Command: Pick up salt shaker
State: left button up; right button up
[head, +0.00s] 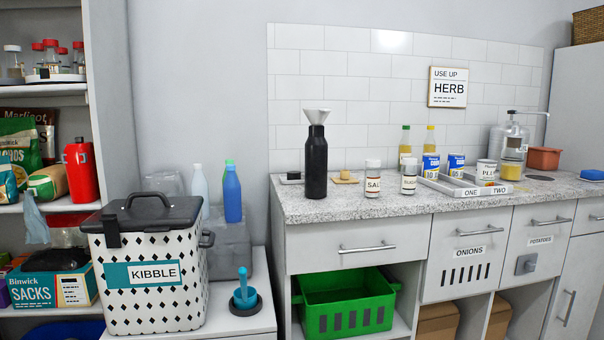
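The salt shaker (373,183) stands upright near the front edge of the speckled counter (345,208). It is a small clear jar with a white cap and a label of which I can read "SAL". A similar white-capped shaker (409,184) stands just to its right, apart from it, with a label too small to read surely. A tall black bottle (316,165) with a funnel (316,117) in its mouth stands to the left. Neither of my grippers is in view.
Two oil bottles (430,140) stand behind. A kibble bin (150,260) sits on a lower surface at left. A green crate (345,300) is under the counter.

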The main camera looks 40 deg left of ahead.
aim_at(372, 171)
jog(key=u, duration=0.75)
